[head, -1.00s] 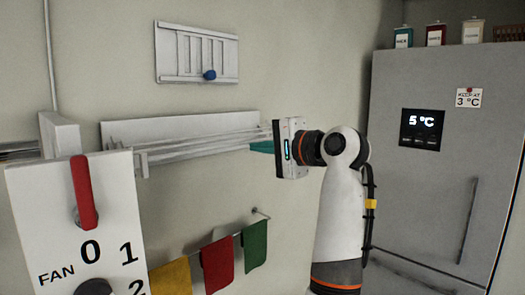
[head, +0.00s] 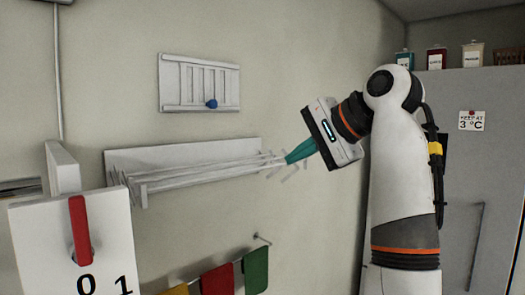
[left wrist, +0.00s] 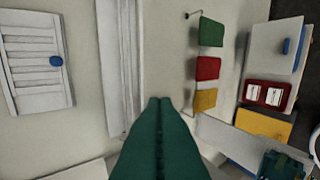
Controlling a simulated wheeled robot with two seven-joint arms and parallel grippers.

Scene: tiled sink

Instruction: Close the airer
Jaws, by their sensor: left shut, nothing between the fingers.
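The airer (head: 190,154) is a white board on the wall with several thin pale rails standing out from it towards the right. Bent end pieces show at the rails' right end. My left gripper (head: 288,159) has teal fingers, shut and empty, pointing down-left at the right end of the rails. I cannot tell whether the fingers touch the rails. In the left wrist view the shut fingers (left wrist: 160,102) point at the wall, right of a long white board (left wrist: 117,60) that looks like the airer's. My right gripper is not in view.
A white fan-switch panel with a red lever (head: 80,230) stands at the left front. Coloured cloths (head: 255,270) hang on a rail below. A slatted white panel with a blue knob (head: 211,104) is above. A grey fridge (head: 480,160) is at the right.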

